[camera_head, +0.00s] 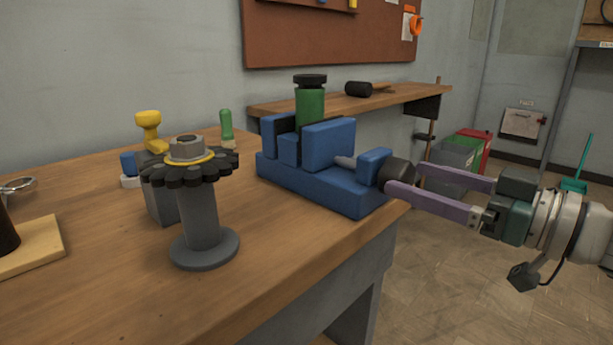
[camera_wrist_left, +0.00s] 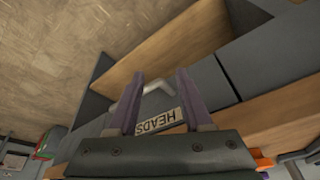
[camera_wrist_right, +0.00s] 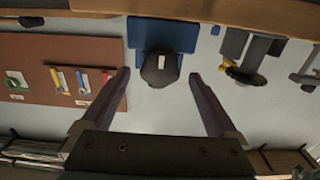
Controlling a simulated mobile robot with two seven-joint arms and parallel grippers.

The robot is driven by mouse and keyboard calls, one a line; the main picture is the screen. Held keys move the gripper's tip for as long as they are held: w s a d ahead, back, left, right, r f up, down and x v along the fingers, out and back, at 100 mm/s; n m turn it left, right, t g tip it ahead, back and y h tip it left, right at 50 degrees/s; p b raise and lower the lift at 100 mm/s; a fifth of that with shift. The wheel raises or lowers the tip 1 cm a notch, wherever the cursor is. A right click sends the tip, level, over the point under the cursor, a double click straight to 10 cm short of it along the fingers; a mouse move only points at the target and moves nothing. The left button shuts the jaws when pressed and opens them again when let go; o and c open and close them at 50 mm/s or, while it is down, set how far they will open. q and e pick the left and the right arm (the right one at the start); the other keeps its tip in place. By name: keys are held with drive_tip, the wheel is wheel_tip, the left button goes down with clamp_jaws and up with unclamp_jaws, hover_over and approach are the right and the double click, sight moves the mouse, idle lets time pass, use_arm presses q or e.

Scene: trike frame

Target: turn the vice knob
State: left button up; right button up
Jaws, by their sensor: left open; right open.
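The blue vice (camera_head: 318,170) stands at the right edge of the workbench, with a green cylinder with a black cap (camera_head: 311,102) upright between its jaws. The dark vice knob (camera_head: 397,174) is at the vice's right end, past the bench edge. My right gripper (camera_head: 405,178) reaches in from the right, with its purple fingers open at the knob. In the right wrist view the knob (camera_wrist_right: 160,70) lies between the open fingertips (camera_wrist_right: 159,75), with a gap on each side. My left gripper (camera_wrist_left: 161,75) is open and empty, facing a drawer labelled HEADS.
A grey stand with a black toothed wheel (camera_head: 195,200) stands on the bench (camera_head: 290,270), left of the vice. Yellow- and green-handled tools stand behind it. A wooden shelf (camera_head: 385,96) runs along the wall behind. Open floor lies right of the bench.

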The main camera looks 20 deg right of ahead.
drive_tip(key=shift+x, duration=0.9)
drive_tip(key=shift+c, duration=0.2)
drive_tip(key=c, duration=1.3)
drive_tip(key=shift+n, duration=0.4)
